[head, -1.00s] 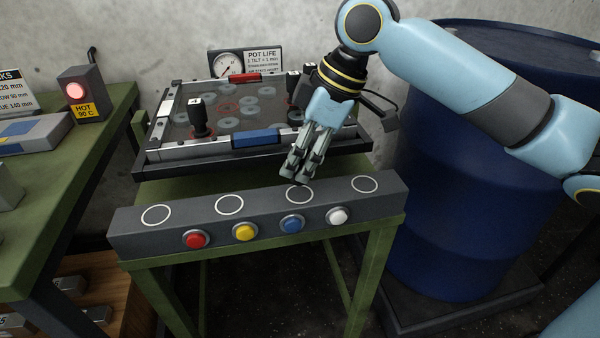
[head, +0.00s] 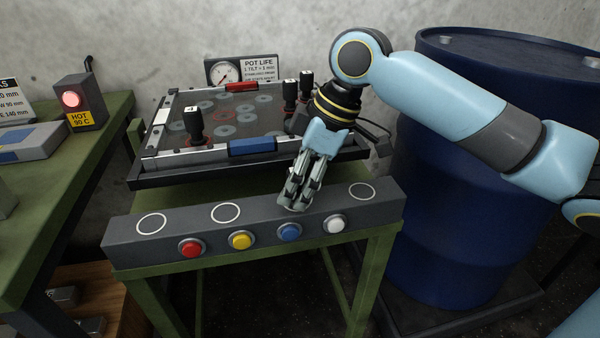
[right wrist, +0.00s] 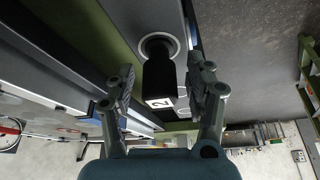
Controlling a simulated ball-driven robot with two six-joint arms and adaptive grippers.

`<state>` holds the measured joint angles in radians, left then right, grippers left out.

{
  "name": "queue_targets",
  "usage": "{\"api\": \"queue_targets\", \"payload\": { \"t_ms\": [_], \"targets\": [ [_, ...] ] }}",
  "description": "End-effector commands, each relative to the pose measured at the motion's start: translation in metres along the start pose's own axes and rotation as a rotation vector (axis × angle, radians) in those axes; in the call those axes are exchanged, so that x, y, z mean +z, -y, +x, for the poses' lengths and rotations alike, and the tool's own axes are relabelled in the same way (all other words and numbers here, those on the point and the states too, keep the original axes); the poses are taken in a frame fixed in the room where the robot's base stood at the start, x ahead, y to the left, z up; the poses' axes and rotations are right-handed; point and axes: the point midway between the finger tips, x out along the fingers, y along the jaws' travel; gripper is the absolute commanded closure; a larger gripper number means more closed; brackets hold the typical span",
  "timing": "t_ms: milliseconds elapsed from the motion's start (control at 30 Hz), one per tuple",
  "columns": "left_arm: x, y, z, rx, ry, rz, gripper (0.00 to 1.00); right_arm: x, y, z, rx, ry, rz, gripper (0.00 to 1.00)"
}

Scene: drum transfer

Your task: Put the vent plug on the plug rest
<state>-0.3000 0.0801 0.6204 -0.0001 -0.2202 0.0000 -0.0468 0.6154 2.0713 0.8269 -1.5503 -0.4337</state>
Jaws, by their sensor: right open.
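No part is marked as the vent plug or the plug rest, so I cannot tell for certain which they are. Small pale fittings, one at the left (head: 446,38), sit on the blue drum's lid (head: 500,45). My right gripper (head: 294,205) points down over the third ring of the grey button console (head: 130,236). In the right wrist view, a black handle marked 2 (right wrist: 160,80) stands between the open fingers of my right gripper (right wrist: 165,85), its base in a pale ring. The fingers hide this handle in the head view. My left gripper is out of view.
Behind the console is a framed tray (head: 240,118) with a handle marked 1 (head: 194,124) and two more black handles. A gauge (head: 225,72) stands behind it. A hot lamp box (head: 80,100) is on the left green bench. The other three console rings are bare.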

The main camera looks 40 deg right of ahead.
Motion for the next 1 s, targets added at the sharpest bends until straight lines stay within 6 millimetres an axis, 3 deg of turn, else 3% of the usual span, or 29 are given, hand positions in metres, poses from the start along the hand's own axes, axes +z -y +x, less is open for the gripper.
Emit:
{"api": "queue_targets", "payload": {
  "t_ms": [167, 400, 600, 800, 1000],
  "targets": [
    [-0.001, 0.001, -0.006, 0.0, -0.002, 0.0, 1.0, -0.001, -0.002, -0.02, 0.005, 0.002, -0.005, 0.46],
    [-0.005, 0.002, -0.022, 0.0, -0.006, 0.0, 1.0, -0.001, -0.002, -0.074, 0.007, 0.006, -0.007, 0.46],
    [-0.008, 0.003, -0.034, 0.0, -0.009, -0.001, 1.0, -0.001, -0.001, -0.106, 0.003, 0.005, -0.003, 0.46],
    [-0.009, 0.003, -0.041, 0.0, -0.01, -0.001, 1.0, -0.001, -0.001, -0.12, 0.002, 0.002, -0.002, 0.46],
    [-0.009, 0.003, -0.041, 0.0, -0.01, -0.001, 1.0, -0.001, 0.0, -0.122, 0.0, -0.001, 0.0, 0.46]
  ]
}}
